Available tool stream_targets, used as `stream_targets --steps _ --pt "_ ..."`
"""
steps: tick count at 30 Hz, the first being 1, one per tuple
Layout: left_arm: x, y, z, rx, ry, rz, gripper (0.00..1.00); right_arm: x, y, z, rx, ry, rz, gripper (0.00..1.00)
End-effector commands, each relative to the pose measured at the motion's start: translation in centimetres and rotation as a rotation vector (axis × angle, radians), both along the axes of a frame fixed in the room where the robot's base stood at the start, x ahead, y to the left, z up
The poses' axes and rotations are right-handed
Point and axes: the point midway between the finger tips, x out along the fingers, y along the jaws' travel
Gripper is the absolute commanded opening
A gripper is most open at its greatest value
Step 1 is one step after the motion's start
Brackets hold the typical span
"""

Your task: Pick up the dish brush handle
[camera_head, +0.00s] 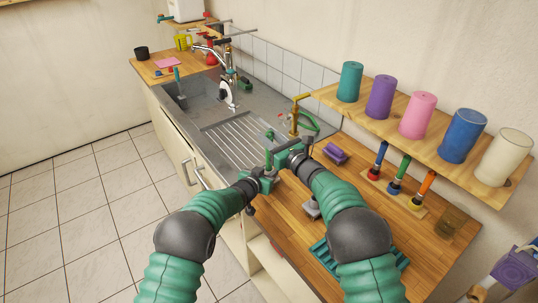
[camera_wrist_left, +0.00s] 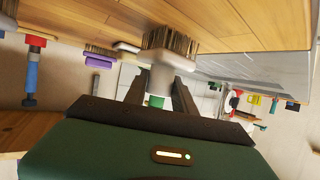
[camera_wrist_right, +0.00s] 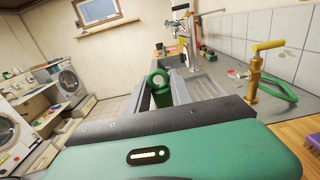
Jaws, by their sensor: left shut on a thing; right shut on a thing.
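The green dish brush handle (camera_wrist_right: 160,82) has a ring-shaped end. In the right wrist view, that end shows between the fingers of my right gripper (camera_wrist_right: 172,95), which is shut on it. My left gripper (camera_wrist_left: 158,98) is shut on a pale brush head (camera_wrist_left: 163,75), with bristles toward the wooden counter and a green piece between the fingers. In the head view, my left gripper (camera_head: 267,173) and right gripper (camera_head: 279,157) are close together by the sink's right end. The handle's upright part (camera_head: 268,158) shows there. Whether handle and head are joined is hidden.
A purple brush (camera_head: 335,153) and a grey item (camera_head: 312,207) lie on the counter (camera_head: 283,218). A brass tap with a green hose (camera_head: 306,122) stands behind my grippers. Several colored cups line the shelf (camera_head: 398,128). The drainboard (camera_head: 237,138) is clear.

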Motion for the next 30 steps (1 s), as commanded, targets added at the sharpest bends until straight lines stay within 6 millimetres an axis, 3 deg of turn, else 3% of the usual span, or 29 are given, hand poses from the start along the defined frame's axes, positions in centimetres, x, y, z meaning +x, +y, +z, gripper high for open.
stream_targets --steps 9,21,30 --pt "0.0 0.1 -0.1 0.001 0.003 0.002 0.0 0.1 -0.2 0.5 -0.001 -0.001 -0.003 0.0" --pt "0.0 0.1 -0.2 0.002 0.003 0.002 0.0 0.1 0.0 8.9 -0.001 -0.003 -0.001 0.0" --pt "0.0 0.1 -0.2 0.002 0.003 0.001 0.0 0.1 0.0 10.1 0.0 0.0 0.0 0.0"
